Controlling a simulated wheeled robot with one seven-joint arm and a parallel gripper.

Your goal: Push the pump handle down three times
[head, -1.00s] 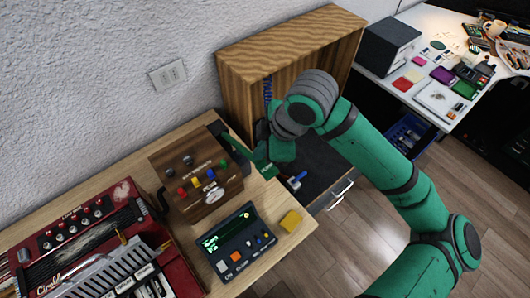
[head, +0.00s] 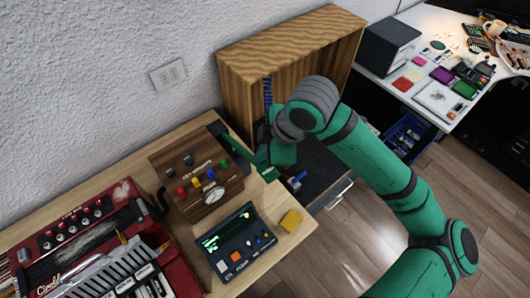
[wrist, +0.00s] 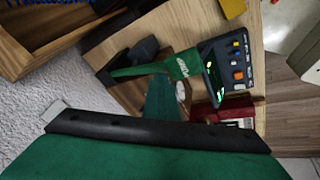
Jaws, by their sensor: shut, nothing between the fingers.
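My gripper (head: 224,136) is shut and empty. It reaches left from my wrist over the rear right edge of a wooden control box (head: 188,168), with a dark part at its far end. It also shows in the wrist view (wrist: 120,72), beside a dark block (wrist: 145,48). I cannot make out a pump handle for certain. A small blue-handled thing (head: 296,183) lies on a dark surface right of the gripper, partly covered by my arm. I cannot tell whether the gripper touches the box or the dark block.
The box has coloured knobs and a dial. A dark console (head: 238,240) with a screen and a yellow block (head: 291,220) stand in front of it. A red accordion-like instrument (head: 70,240) is at the left. A wooden open case (head: 235,95) rises behind my wrist.

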